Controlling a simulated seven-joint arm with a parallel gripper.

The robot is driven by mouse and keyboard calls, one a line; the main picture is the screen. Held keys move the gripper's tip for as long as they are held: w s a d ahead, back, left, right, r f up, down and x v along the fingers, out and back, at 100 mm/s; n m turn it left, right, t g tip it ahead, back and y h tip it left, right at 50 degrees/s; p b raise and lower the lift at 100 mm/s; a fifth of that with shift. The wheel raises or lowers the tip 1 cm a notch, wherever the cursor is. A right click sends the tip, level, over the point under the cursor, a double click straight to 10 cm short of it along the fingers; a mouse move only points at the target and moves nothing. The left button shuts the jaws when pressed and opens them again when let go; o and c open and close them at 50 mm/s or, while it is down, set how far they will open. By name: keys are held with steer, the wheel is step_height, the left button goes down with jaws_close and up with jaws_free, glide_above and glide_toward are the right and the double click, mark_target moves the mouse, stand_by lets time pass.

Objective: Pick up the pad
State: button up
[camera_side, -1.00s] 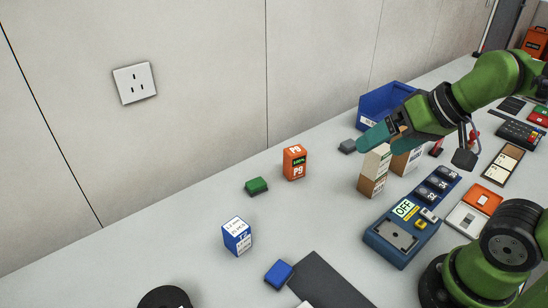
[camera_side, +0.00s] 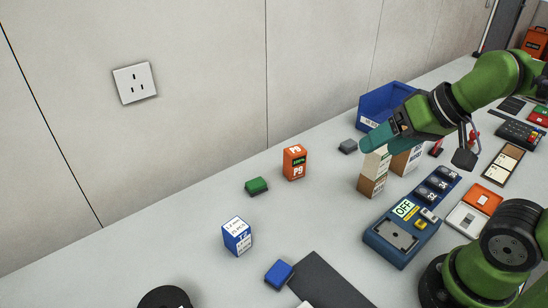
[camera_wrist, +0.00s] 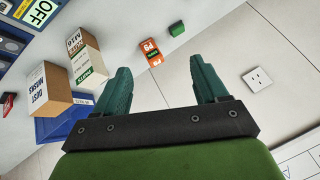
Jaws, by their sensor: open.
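Several small flat blocks could be the pad, and I cannot tell which one is meant. A green block (camera_side: 257,186) lies left of the orange box; it also shows at the top of the wrist view (camera_wrist: 177,29). A blue block (camera_side: 279,273) lies near the front, beside a dark mat. A grey block (camera_side: 348,146) lies near the blue bin. My gripper (camera_side: 372,140) is open, raised above the table by the tan-and-white boxes. In the wrist view its two teal fingers (camera_wrist: 162,82) stand apart with nothing between them.
Tan-and-white boxes (camera_side: 374,173) stand below my gripper, with a blue bin (camera_side: 385,100) behind. An orange box (camera_side: 294,163) and a blue-and-white box (camera_side: 237,236) stand on the table. A blue device marked OFF (camera_side: 400,238) lies at right. The table's left part has free room.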

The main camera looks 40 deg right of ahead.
steer(key=shift+a, duration=0.1)
steer(key=m+g+h, duration=0.2)
steer(key=m+g, duration=0.5)
steer(key=m, duration=0.5)
glide_above(279, 271)
step_height(279, 271, down, 8)
step_height(279, 271, down, 10)
steer(key=shift+s+f, duration=0.1)
steer(key=shift+f, duration=2.9)
steer(key=c, duration=1.1)
